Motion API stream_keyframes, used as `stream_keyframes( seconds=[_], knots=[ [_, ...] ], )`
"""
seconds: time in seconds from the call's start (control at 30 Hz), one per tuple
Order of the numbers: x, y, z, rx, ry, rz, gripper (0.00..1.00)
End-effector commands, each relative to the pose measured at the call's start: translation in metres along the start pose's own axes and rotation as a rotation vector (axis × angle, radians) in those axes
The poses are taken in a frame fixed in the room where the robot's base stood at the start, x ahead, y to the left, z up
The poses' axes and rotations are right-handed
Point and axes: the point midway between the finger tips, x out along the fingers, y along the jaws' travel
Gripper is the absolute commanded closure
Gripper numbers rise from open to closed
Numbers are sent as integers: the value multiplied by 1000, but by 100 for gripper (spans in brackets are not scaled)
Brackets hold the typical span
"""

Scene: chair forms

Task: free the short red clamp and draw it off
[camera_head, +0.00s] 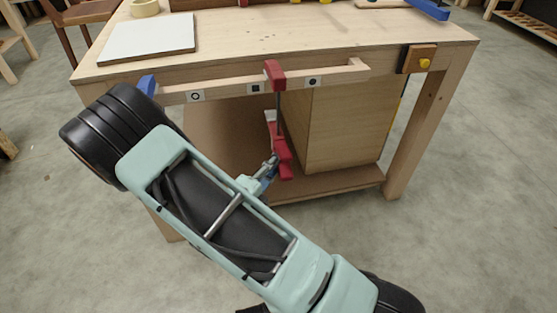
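A red clamp (275,76) sits in the head view over the wooden rail (222,87) along the bench's front. Its red upper jaw is on top of the rail, between a square-marked label (255,87) and a dot-marked label (312,82). Its dark bar hangs down to red lower parts (281,152) below the rail. My gripper (268,171) is at the left of these lower parts, close to or touching them. My arm hides much of the gripper, and its finger opening is too small to tell.
A blue piece (147,85) is at the rail's left end. A wooden block with a yellow knob (424,63) is at the bench's right front. A white board (148,39) lies on the benchtop (330,35). A wooden cabinet (345,125) stands underneath, right of the clamp.

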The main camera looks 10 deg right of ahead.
Motion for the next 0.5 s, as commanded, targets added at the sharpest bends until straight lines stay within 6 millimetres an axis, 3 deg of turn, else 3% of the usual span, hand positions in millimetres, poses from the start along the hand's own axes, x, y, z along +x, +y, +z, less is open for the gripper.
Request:
stream_keyframes(
  seconds=[0.5],
  knots=[
    [0, -8, 0, -2, -1, 0, 100]
  ],
)
